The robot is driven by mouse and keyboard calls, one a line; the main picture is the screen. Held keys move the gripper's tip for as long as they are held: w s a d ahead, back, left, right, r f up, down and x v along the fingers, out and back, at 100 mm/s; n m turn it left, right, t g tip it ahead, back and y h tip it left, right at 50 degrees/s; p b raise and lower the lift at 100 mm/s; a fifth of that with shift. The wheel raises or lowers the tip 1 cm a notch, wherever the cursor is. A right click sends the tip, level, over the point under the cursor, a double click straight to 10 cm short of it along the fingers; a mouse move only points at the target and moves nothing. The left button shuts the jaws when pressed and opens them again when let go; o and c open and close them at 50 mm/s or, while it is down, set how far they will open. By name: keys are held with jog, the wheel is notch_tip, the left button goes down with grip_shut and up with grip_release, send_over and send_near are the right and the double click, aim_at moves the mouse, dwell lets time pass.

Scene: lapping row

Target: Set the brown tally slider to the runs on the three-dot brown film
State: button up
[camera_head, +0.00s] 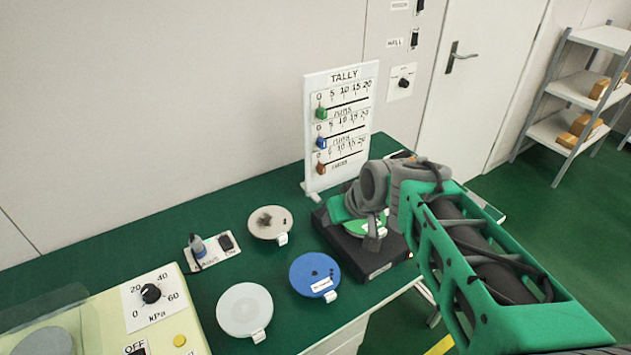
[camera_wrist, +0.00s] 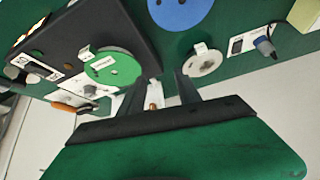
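The white TALLY board (camera_head: 334,150) stands upright at the back of the green table, with three slider rows. The brown slider (camera_head: 320,168) is in the bottom row, at its left end by 0. The green slider (camera_head: 321,113) and blue slider (camera_head: 320,143) also sit near 0. My gripper (camera_wrist: 169,88) shows two separated dark fingers in the wrist view, with nothing seen held. A white surface with a small brown bit shows at the fingers. In the head view my arm hides the fingertips. No film is clearly brown with three dots.
A beige disc with a dark smear (camera_head: 270,222), a blue disc (camera_head: 314,274) and a white disc (camera_head: 244,309) lie on the table. A green disc (camera_wrist: 115,68) is on a black box (camera_head: 376,262). A kPa dial panel (camera_head: 152,296) stands left.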

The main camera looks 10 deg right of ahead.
aim_at(324, 171)
jog(key=w+f+t+b, duration=0.1)
jog(key=w, duration=0.3)
jog(key=w+d+f+n+t+y+b, duration=0.1)
jog(key=w+f+b, duration=0.1)
jog(key=w, duration=0.2)
jog(key=w+d+f+t+y+b, duration=0.1)
jog(key=w+f, duration=0.1)
jog(key=w, duration=0.2)
jog(key=shift+w+d+n+b, duration=0.2)
jog(key=shift+w+n+b, duration=0.1)
jog(key=shift+b, duration=0.1)
jog(key=w+t, duration=0.1)
jog(key=w+d+t+y+b, duration=0.1)
jog(key=w, duration=0.1)
jog(key=w+d+r+t, duration=0.1)
jog(key=w, duration=0.1)
jog(key=shift+r+n+y, duration=0.1)
jog(key=shift+n+y, duration=0.2)
jog(key=x, duration=0.7)
jog(key=shift+w, duration=0.1)
jog(key=shift+c, duration=0.3)
grip_shut()
